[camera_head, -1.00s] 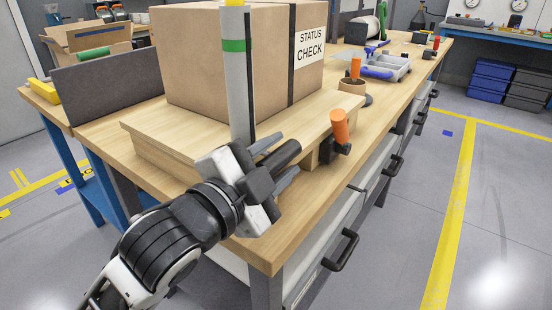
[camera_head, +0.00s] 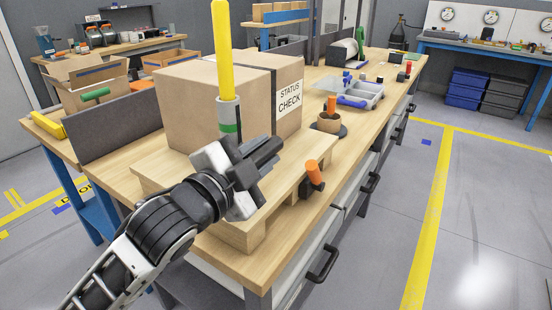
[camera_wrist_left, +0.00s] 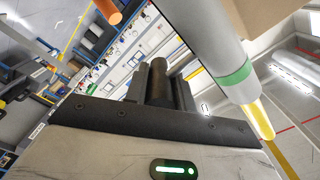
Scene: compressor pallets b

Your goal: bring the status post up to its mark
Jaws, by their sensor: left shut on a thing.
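The status post is a yellow rod (camera_head: 222,55) standing upright out of a grey sleeve (camera_head: 228,112) with a green band (camera_head: 229,128). It stands at the near side of a big cardboard box. In the left wrist view the sleeve and its green band (camera_wrist_left: 234,74) run close beside the fingers. My left gripper (camera_head: 266,153) is just below the green band, in front of the sleeve. Its fingers are shut on a dark round handle (camera_wrist_left: 158,72). Where the handle joins the post is hidden. My right gripper is not in view.
The cardboard box (camera_head: 205,105) with a STATUS CHECK label sits on a wooden pallet (camera_head: 285,190) on the bench. An orange-handled clamp (camera_head: 314,174) stands at the pallet's right edge. A grey tray (camera_head: 358,98) lies behind. The space above the gripper beside the post is open.

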